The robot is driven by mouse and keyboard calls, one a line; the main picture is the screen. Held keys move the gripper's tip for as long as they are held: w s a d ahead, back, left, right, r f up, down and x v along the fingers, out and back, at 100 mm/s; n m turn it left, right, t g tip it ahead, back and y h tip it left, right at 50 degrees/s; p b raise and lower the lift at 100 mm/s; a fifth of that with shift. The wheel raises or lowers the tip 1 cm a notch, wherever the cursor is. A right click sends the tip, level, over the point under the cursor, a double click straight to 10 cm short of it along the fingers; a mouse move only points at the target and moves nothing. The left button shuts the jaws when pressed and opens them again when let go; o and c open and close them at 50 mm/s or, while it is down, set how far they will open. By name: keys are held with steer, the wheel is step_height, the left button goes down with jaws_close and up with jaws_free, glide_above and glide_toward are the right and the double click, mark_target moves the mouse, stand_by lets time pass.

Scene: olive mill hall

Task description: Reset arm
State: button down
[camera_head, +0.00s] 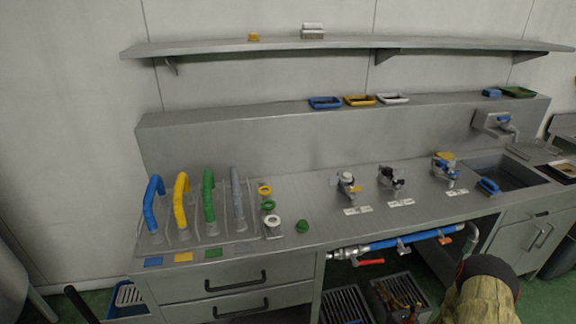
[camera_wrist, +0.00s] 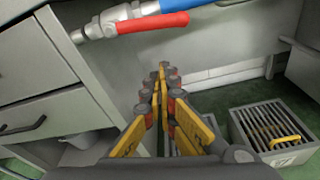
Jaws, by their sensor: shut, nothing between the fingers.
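My gripper (camera_wrist: 163,72) is in the wrist view, with yellow finger plates and dark, red-edged joints. Its fingertips meet and it is shut and empty. It points into the space under the counter, beside the drawer cabinet (camera_wrist: 40,80). A pipe valve with a red lever (camera_wrist: 153,22) lies above and beyond it, apart from the fingers. In the head view a covered part of my arm shows at the lower right, in front of the counter (camera_head: 310,215); the fingers are not clearly visible there.
A blue pipe (camera_head: 400,240) with valves runs under the counter. Grated crates (camera_head: 345,305) stand on the floor below; one (camera_wrist: 275,130) is right of my gripper. Coloured hoses (camera_head: 181,205), rings and taps (camera_head: 347,185) stand on the counter. A sink (camera_head: 500,175) is at right.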

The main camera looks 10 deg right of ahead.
steer(key=s+a+f+n+g+y, duration=0.3)
steer(key=s+a+n+y, duration=0.1)
steer(key=a, duration=0.5)
steer(key=s+a+r+n+g+y, duration=0.6)
steer(key=s+a+r+n+g, duration=0.35)
steer(key=a+r+n, duration=0.35)
steer(key=s+r+n+g+h, duration=0.4)
steer(key=s+r+n+h, duration=0.7)
steer(key=r+n, duration=0.5)
steer(key=s+a+r+n+t, duration=0.1)
steer(key=a+r+n+t, duration=0.1)
steer(key=r, duration=0.5)
steer(key=s+a+r+n+t, duration=0.2)
steer(key=r+t, duration=0.2)
steer(key=r, duration=0.4)
steer(key=shift+s+a+n, duration=0.2)
steer(key=shift+a+n, duration=0.1)
steer(key=shift+n, duration=0.1)
stand_by(0.7)
